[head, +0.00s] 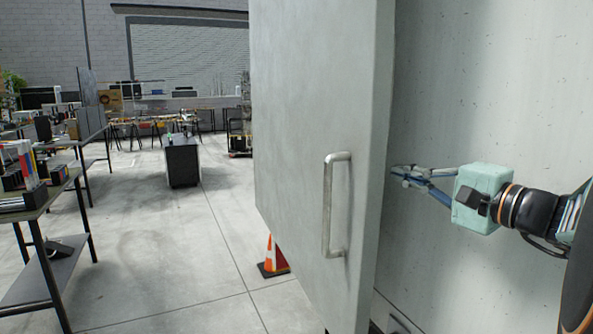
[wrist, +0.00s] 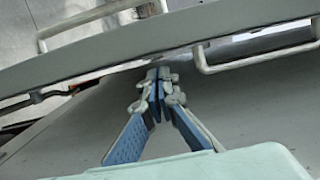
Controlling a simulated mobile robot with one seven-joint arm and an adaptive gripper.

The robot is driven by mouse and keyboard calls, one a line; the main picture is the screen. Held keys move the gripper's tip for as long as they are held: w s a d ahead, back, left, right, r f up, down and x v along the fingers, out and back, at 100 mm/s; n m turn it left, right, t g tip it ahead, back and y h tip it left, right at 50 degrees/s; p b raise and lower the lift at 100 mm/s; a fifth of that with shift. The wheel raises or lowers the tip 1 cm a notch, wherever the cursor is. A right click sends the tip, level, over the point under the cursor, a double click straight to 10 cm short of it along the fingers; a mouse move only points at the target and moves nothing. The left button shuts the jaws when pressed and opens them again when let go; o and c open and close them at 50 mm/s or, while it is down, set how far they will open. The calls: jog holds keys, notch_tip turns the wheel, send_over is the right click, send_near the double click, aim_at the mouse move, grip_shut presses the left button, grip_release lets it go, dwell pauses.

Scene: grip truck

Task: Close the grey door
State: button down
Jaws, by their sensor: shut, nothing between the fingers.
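The grey door (head: 290,120) stands open across the middle of the head view, with a vertical metal handle (head: 337,205) on its visible face. In the wrist view, the door's edge (wrist: 110,55) crosses the upper part as a grey band, with one handle (wrist: 255,62) below it at right and another (wrist: 100,17) above it at left. My gripper (head: 394,172) is right of the door's edge, on the side away from the handle seen in the head view. Its fingers (wrist: 158,76) are shut and empty, with tips close to the door; I cannot tell whether they touch.
A pale grey wall (head: 480,100) fills the right side behind my arm. An orange cone (head: 272,256) stands on the floor by the door's lower left. Shelving tables (head: 45,205) stand at far left. The floor (head: 165,255) between is mostly clear.

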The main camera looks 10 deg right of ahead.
jog(key=x, duration=0.6)
jog(key=shift+w, duration=0.1)
jog(key=shift+a, duration=0.15)
